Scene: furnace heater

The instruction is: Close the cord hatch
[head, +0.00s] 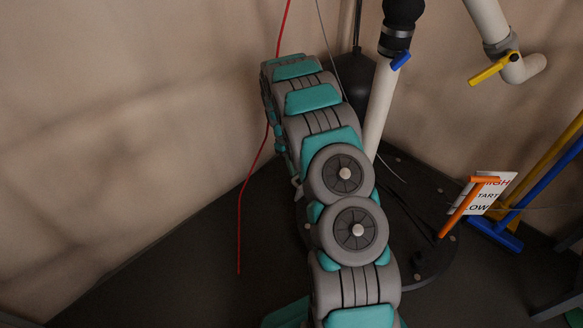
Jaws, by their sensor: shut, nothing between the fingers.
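I cannot make out the cord hatch; my arm covers the middle of the head view and may hide it. A thin red cord (240,205) hangs from the top, passes behind my arm and ends over the dark floor to the left. My gripper does not show clearly; my arm reaches up and away, and its far end folds down behind its own links.
A white pipe (379,112) with a blue valve handle (401,60) stands behind my arm. Another pipe with a yellow handle (487,72) is upper right. An orange lever (461,210) stands by a HIGH/START/LOW sign (492,193) near a dark round base (425,235). The left floor is clear.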

